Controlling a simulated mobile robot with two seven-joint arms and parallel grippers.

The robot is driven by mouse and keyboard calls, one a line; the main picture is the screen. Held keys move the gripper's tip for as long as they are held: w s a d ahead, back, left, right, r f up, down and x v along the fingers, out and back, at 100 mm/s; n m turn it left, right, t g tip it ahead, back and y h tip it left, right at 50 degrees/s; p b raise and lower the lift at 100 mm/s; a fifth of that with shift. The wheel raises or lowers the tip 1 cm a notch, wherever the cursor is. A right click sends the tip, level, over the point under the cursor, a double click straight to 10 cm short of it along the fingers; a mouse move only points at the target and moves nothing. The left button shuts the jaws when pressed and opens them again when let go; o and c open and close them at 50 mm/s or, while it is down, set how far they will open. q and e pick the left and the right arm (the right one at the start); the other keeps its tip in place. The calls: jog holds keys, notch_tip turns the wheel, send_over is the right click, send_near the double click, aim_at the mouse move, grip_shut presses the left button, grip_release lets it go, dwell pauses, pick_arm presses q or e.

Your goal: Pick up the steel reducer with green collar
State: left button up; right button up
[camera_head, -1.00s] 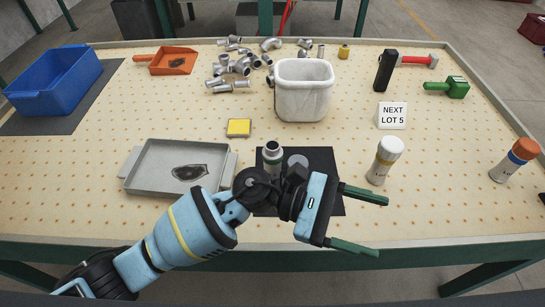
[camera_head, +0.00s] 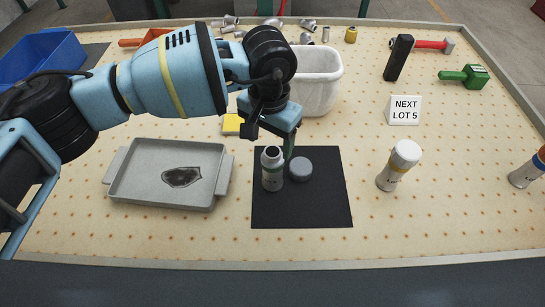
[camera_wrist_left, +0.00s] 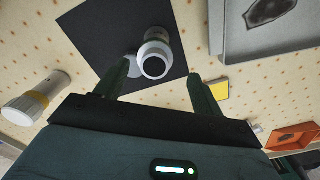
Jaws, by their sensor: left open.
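The steel reducer with the green collar (camera_head: 272,168) stands upright on a black mat (camera_head: 310,212). A grey disc (camera_head: 299,169) lies beside it. In the left wrist view the reducer (camera_wrist_left: 155,54) shows its dark open top and lies ahead of and between the two fingertips. My left gripper (camera_head: 288,145) is open and points down just behind the reducer in the head view. One green finger shows there; the other is hidden. In the left wrist view my left gripper (camera_wrist_left: 159,72) has both fingers apart with nothing between them. My right gripper is not in view.
A grey tray (camera_head: 126,185) with a dark patch sits left of the mat. A white bin (camera_head: 318,90) and a yellow block (camera_head: 231,124) are behind. A white-capped bottle (camera_head: 399,166) and a sign (camera_head: 404,109) stand right. The front of the table is clear.

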aim_at(272, 161)
pick_arm(q)
jog(key=shift+s+r, duration=0.15)
jog(key=shift+s, duration=0.4)
notch_tip(272, 161, down, 2)
jog(key=shift+w, duration=0.1)
jog(key=shift+w+f, duration=0.1)
jog(key=shift+f, duration=0.15)
jog(key=shift+d+f, duration=0.1)
jog(key=shift+f, duration=0.1)
jog(key=f, duration=0.2)
jog(key=f+p, duration=0.1)
jog(key=f, duration=0.1)
jog(key=shift+w+d+f, duration=0.15)
jog(key=shift+d+f, duration=0.05)
jog(key=shift+f, duration=0.2)
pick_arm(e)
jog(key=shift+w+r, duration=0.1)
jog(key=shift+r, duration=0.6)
pick_arm(q)
jog(key=shift+c, duration=0.2)
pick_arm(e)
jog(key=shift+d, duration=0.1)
